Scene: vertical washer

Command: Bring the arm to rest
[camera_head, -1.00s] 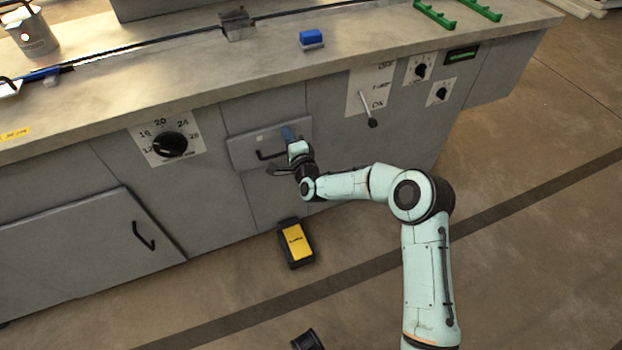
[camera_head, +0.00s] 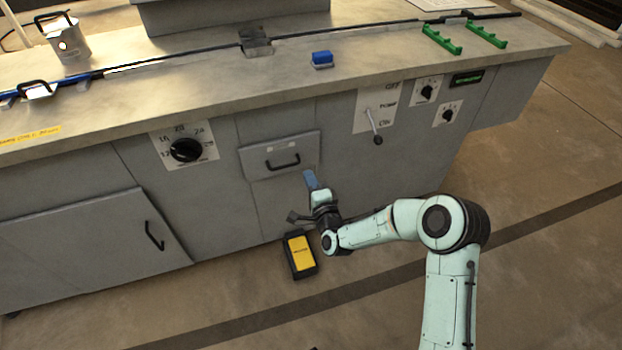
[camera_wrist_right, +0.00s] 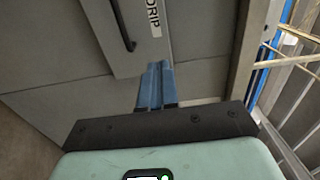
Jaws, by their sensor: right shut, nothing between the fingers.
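My right arm comes in from the lower right in the head view. Its gripper (camera_head: 310,179) has blue fingers and is in front of the cabinet, just below and right of the drawer (camera_head: 280,155) with a black handle. The fingers are shut together and empty. In the right wrist view the blue fingers (camera_wrist_right: 155,86) point toward the drawer front (camera_wrist_right: 133,30), which has a dark handle and a label ending in "DRIP". Whether the fingertips touch the cabinet cannot be told. My left gripper is not in view.
The grey washer cabinet (camera_head: 75,240) has a dial (camera_head: 186,150), a pump lever (camera_head: 376,132) and a lower door handle (camera_head: 154,235). A black and yellow case (camera_head: 300,256) stands on the floor by the cabinet. A blue block (camera_head: 322,59) and green racks (camera_head: 441,40) are on top. Floor at right is clear.

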